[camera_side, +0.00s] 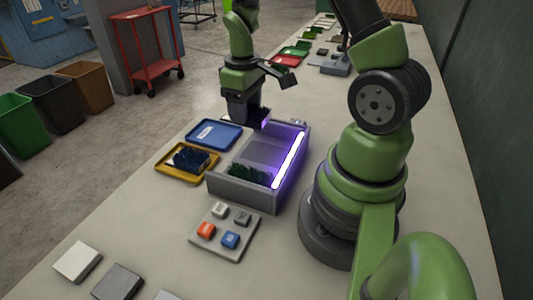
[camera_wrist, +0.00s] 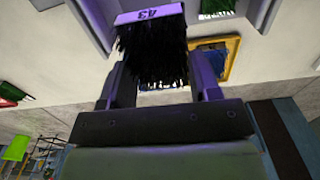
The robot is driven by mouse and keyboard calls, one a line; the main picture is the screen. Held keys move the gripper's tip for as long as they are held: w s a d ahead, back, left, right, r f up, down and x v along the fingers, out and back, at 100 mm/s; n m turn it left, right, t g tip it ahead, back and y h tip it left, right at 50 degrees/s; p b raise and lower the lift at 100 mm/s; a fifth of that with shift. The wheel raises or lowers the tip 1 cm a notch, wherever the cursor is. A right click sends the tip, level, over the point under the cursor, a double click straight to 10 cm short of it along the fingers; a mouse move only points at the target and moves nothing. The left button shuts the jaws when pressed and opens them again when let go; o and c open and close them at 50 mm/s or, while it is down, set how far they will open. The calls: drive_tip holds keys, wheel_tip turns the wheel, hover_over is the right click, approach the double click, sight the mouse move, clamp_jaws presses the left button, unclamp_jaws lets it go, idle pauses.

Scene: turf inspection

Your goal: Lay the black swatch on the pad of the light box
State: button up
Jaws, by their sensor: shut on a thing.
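My gripper (camera_side: 258,122) is over the far end of the grey light box (camera_side: 243,195), whose bright violet tube runs along the right side. In the wrist view my gripper (camera_wrist: 160,72) is shut on the black swatch (camera_wrist: 155,50), a tuft of dark bristles with a pale, violet-lit label strip. In the side view the swatch is mostly hidden by the gripper. The pad (camera_side: 270,150) is the grey-violet floor of the box. A dark green swatch (camera_side: 248,173) is at its near end. I cannot tell if the black swatch touches the box.
A blue tray (camera_side: 232,147) and a yellow tray (camera_side: 165,172) holding a dark blue swatch (camera_side: 190,158) stand left of the box. A button panel (camera_side: 238,251) is in front of it. More swatches and trays (camera_side: 290,53) lie farther back.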

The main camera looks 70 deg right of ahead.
sight(267, 109)
drive_tip(key=s, duration=0.1)
drive_tip(key=s+d, duration=0.1)
drive_tip(key=s, duration=0.2)
drive_tip(key=shift+s+d+f, duration=0.15)
drive_tip(key=shift+d+f, duration=0.05)
drive_tip(key=shift+d, duration=0.2)
wheel_tip(267, 109, down, 4)
drive_tip(key=shift+s+f, duration=0.1)
drive_tip(key=shift+f, duration=2.65)
drive_tip(key=o, duration=0.9)
drive_tip(key=shift+f, duration=0.1)
